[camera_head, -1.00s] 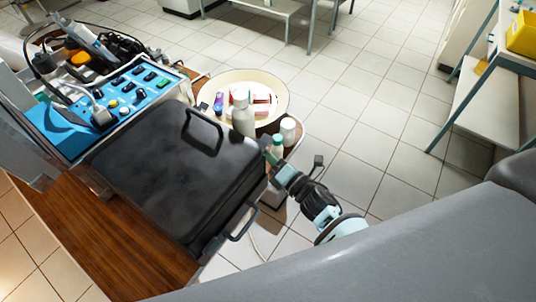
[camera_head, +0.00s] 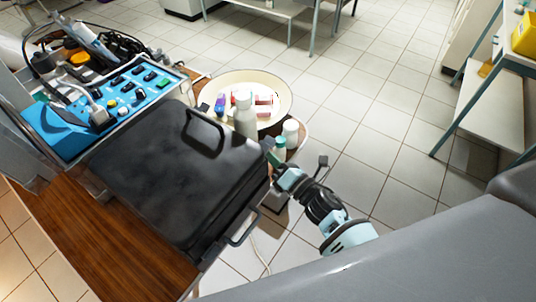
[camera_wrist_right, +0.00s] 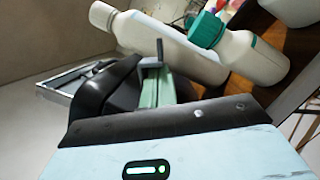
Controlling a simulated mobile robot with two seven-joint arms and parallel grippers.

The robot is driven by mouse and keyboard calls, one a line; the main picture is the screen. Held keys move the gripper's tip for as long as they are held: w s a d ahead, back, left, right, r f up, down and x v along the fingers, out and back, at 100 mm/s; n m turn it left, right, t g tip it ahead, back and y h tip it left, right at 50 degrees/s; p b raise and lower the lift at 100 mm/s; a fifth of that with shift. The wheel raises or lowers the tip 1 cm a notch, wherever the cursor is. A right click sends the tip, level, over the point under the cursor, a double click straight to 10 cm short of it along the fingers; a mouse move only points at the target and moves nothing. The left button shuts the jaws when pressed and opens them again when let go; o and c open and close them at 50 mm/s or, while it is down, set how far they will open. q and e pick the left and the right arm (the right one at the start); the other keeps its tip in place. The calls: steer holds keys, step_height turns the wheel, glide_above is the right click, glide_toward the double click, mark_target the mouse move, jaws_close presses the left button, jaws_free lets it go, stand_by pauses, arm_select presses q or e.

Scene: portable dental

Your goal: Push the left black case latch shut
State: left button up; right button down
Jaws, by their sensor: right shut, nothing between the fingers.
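The black case (camera_head: 180,165) lies closed on the wooden surface in the head view. A carry handle (camera_head: 243,226) sticks out from its right-hand side, and another handle (camera_head: 205,135) stands on its lid. My right gripper (camera_head: 271,161) is shut and empty, its tip at the case's far right corner. I cannot tell whether it touches the case. In the wrist view the green-padded fingers (camera_wrist_right: 160,82) are close together, near the white bottles. The left latch cannot be clearly made out in either view. My left gripper is not in view.
A white bottle (camera_head: 245,115), a green-capped bottle (camera_head: 279,149) and a white container (camera_head: 290,132) stand close beyond my right gripper. A round cream tray (camera_head: 270,85) lies behind them. A blue control unit (camera_head: 115,105) stands at the left.

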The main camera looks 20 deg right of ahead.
arm_select(q)
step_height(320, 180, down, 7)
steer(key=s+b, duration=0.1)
steer(key=b, duration=0.6)
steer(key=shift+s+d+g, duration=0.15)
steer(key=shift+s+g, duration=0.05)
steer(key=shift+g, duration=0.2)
arm_select(e)
step_height(320, 180, up, 2)
steer(key=n+y, duration=0.1)
steer(key=n, duration=0.4)
steer(key=n+y, duration=0.2)
steer(key=n, duration=0.3)
steer(key=shift+r+n+g, duration=0.1)
steer(key=shift+n+g, duration=0.2)
steer(key=shift+g, duration=0.1)
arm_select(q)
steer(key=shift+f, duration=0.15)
